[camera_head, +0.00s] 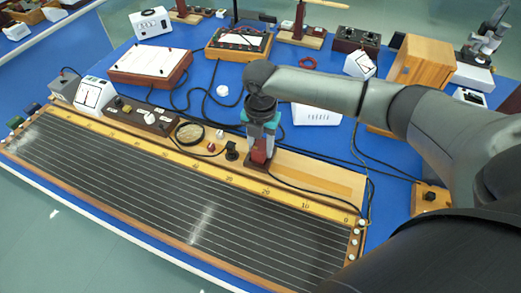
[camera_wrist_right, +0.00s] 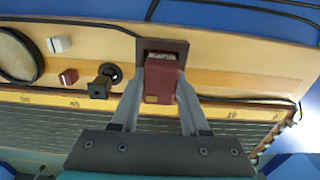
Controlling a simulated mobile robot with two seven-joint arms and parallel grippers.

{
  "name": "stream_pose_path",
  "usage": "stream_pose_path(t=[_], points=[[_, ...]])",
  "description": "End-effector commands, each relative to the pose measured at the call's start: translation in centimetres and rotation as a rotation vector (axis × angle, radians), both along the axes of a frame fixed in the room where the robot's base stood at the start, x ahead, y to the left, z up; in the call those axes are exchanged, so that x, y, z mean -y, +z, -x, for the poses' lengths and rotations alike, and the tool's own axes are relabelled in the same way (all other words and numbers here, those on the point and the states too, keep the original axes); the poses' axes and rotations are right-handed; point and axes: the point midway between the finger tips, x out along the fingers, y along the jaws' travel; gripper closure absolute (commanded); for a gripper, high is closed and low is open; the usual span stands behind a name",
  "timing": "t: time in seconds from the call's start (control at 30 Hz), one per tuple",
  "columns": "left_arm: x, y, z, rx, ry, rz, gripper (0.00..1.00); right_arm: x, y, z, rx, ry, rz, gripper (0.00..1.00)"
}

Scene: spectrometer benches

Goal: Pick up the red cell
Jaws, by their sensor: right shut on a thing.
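The red cell (camera_wrist_right: 161,72) is a dark red block with a small gold patch, seen between the fingers in the right wrist view. It also shows below the gripper in the head view (camera_head: 260,153). My right gripper (camera_wrist_right: 161,88) is shut on it, one finger along each side. In the head view the gripper (camera_head: 262,141) points down over the wooden strip behind the slide-wire board. A dark brown square holder (camera_wrist_right: 178,46) frames the far end of the cell; I cannot tell whether the cell is still seated in it. My left gripper is not in view.
A black knob (camera_head: 231,150) and a round dial (camera_head: 189,133) stand left of the gripper on the wooden strip. The long ruled board (camera_head: 150,180) lies in front. Cables cross the blue bench (camera_head: 205,85) behind, and a white box (camera_head: 316,114) stands back right.

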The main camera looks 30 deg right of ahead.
Motion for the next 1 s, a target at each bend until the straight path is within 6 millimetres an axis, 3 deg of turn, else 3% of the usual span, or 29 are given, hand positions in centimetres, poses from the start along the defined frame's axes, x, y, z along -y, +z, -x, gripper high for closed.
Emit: stream_pose_path(t=[0.27,0.77,1.0], points=[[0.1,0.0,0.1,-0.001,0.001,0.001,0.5,0.0,0.0,0.0,0.001,-0.001,0.001,1.0],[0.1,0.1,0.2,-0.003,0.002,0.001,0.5,0.0,0.5,-0.1,0.001,-0.001,0.0,1.0],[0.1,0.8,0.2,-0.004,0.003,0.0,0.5,0.0,3.9,-0.1,0.005,0.0,0.0,1.0]])
